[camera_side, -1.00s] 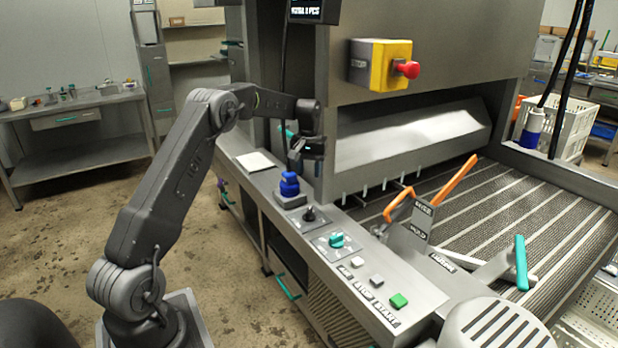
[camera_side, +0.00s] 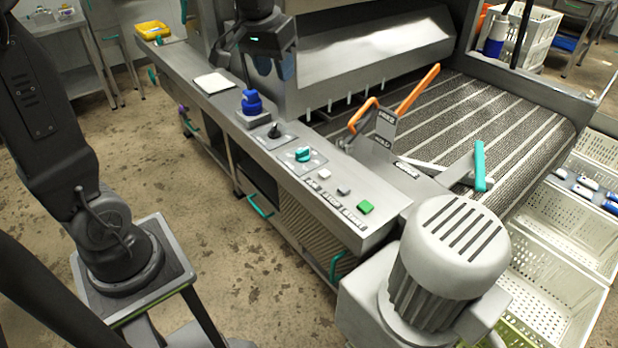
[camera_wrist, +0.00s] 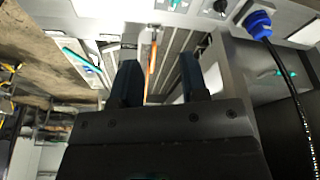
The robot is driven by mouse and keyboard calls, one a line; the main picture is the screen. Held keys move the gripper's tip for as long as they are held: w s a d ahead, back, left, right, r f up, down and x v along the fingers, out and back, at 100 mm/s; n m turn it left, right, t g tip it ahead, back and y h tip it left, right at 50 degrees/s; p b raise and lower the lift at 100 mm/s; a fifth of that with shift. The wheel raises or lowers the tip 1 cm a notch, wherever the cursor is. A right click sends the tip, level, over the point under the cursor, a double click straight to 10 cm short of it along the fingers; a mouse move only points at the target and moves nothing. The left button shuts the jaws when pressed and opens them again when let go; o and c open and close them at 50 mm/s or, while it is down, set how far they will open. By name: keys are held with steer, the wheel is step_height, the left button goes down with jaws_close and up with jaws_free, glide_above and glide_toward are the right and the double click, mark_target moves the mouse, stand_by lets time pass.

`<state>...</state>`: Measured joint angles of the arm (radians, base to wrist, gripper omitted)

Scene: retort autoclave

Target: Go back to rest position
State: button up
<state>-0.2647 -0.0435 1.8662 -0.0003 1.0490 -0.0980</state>
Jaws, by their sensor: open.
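My gripper (camera_side: 266,72) hangs over the control ledge in the side view, above and slightly right of a blue plug-like knob (camera_side: 251,102) on a grey base. In the wrist view my gripper (camera_wrist: 160,65) has its two dark fingers spread apart with nothing between them. The blue piece (camera_wrist: 258,24) also shows there at the upper right, outside the fingers, with a black cable nearby. I cannot tell from the side view how far the fingertips are from it.
The control ledge carries a black knob (camera_side: 274,131), a teal knob (camera_side: 303,154) and a green button (camera_side: 365,206). Orange handles (camera_side: 417,89) and a teal lever (camera_side: 479,166) rise by the conveyor (camera_side: 500,110). A grey motor (camera_side: 440,250) stands in front. A yellow tray (camera_side: 152,31) lies at the ledge's far end.

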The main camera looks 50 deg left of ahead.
steer(key=s+d+f+m+t, duration=0.1)
steer(key=s+d+m, duration=0.1)
steer(key=s+d, duration=0.3)
steer(key=s+d+f+m+t, duration=0.1)
steer(key=s+d, duration=0.4)
steer(key=s, duration=0.7)
steer(key=shift+s+f+m+t+h, duration=0.15)
steer(key=shift+f+m+t+h, duration=0.25)
steer(key=shift+f+m, duration=0.15)
